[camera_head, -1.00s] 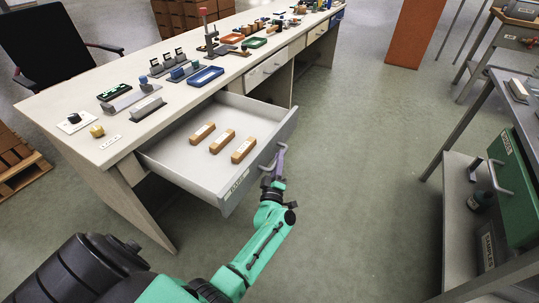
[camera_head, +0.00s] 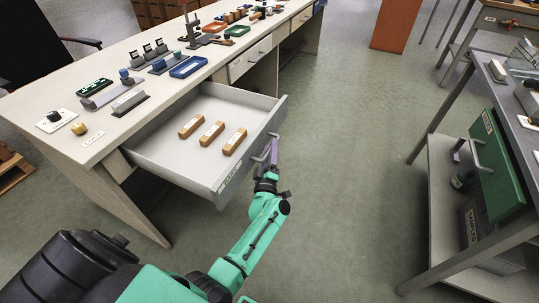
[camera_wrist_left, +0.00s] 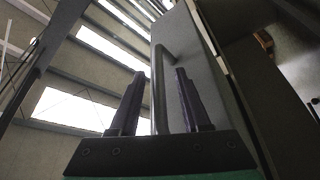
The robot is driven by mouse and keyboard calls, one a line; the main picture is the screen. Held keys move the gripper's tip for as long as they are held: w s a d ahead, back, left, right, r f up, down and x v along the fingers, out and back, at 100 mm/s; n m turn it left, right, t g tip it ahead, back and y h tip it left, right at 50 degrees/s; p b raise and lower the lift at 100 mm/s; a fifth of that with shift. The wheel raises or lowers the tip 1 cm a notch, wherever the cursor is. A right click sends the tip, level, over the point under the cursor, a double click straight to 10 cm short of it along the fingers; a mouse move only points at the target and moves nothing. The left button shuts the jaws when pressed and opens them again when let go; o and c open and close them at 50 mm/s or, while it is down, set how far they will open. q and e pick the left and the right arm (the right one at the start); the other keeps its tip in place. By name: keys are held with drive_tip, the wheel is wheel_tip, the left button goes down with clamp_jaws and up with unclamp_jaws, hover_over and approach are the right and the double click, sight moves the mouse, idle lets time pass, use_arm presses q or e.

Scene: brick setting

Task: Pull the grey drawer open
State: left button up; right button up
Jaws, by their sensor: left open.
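The grey drawer (camera_head: 247,172) stands well out from the near side of the long desk. Its grey bar handle (camera_head: 261,155) is on the front panel, partly hidden by my left gripper (camera_head: 271,151). In the left wrist view the handle (camera_wrist_left: 158,88) runs between the two dark fingers of my left gripper (camera_wrist_left: 157,100), with gaps beside it. The fingers are open around the handle and not closed on it. The drawer front (camera_wrist_left: 202,75) rises behind them. My right gripper is not in view.
Several wooden blocks (camera_head: 212,134) lie in the drawer. A metal rack with a green case (camera_head: 497,165) stands at the right. Open floor (camera_head: 340,190) lies between.

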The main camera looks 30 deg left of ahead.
use_arm(q)
drive_tip(key=shift+s+d+f, duration=0.1)
drive_tip(key=shift+s+d, duration=0.05)
drive_tip(key=shift+s, duration=0.15)
drive_tip(key=v, duration=1.3)
drive_tip(key=shift+s+p, duration=0.35)
drive_tip(key=shift+p, duration=0.05)
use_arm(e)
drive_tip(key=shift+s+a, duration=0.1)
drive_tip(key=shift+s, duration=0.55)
use_arm(q)
drive_tip(key=shift+f, duration=0.1)
